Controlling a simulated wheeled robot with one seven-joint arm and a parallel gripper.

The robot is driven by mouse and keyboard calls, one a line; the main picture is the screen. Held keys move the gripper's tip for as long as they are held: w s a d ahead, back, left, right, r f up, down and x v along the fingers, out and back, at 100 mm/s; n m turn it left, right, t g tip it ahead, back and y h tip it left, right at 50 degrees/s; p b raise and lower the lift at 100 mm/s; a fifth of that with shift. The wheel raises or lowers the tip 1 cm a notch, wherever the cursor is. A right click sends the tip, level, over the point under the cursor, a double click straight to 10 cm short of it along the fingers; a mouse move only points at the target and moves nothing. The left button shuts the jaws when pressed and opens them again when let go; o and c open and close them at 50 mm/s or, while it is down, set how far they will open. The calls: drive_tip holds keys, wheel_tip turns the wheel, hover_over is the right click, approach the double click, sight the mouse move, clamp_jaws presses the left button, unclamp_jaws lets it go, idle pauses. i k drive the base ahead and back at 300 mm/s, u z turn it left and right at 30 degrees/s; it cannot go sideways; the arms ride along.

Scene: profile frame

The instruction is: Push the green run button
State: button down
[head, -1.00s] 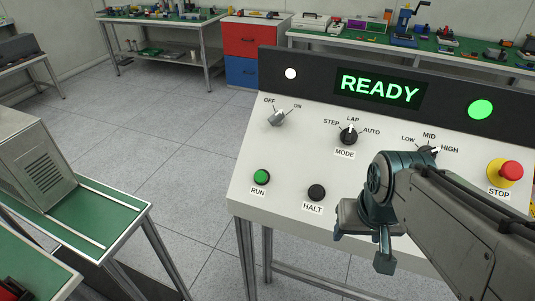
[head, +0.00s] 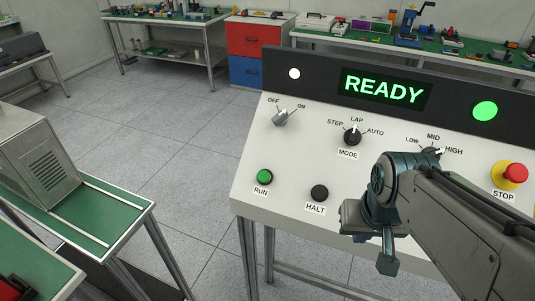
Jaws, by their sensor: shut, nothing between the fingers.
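The green run button (head: 264,177) is a round green cap in a dark ring at the lower left of the white control panel (head: 270,207), above its RUN label. My gripper (head: 388,265) is in front of the panel's lower edge, to the right of and below the run button in the picture. It points downward, its fingers together and empty. It is apart from the run button, and nothing covers the button.
A black HALT button (head: 319,193) lies between the run button and my gripper in the picture. Knobs and a red STOP button (head: 515,173) are on the panel. The display (head: 383,89) reads READY. A green-topped bench (head: 115,225) stands left, with floor between.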

sight(263, 176)
drive_tip(key=u, duration=2.3)
drive_tip(key=k, duration=0.4)
drive_tip(key=z, duration=0.05)
